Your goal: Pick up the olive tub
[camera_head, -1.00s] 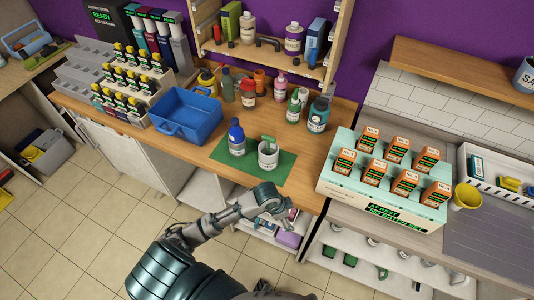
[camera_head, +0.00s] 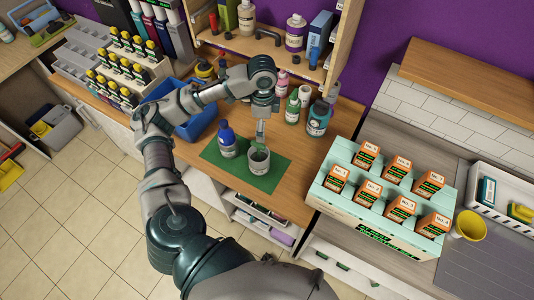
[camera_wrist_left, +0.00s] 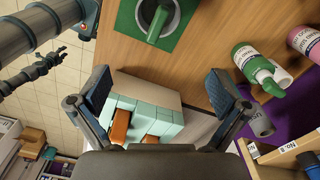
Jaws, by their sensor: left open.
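A pale grey tub (camera_head: 259,162) with a green upright piece at its mouth stands on a green mat (camera_head: 212,156) in the head view. It is the only tub on the mat; its olive colour is not clear. My left gripper (camera_head: 261,133) is open and empty, fingers pointing down, just above and behind the tub. Its spread fingers (camera_wrist_left: 160,92) show in the wrist view. My right gripper seems to be the small dark hand (camera_wrist_left: 47,65) in the wrist view.
A blue-capped bottle (camera_head: 227,143) stands close left of the tub. A green bottle (camera_head: 293,108) and a teal jar (camera_head: 318,119) stand behind right. A blue bin (camera_head: 200,122) is partly behind my arm. A pale carton of orange boxes (camera_head: 330,203) stands right.

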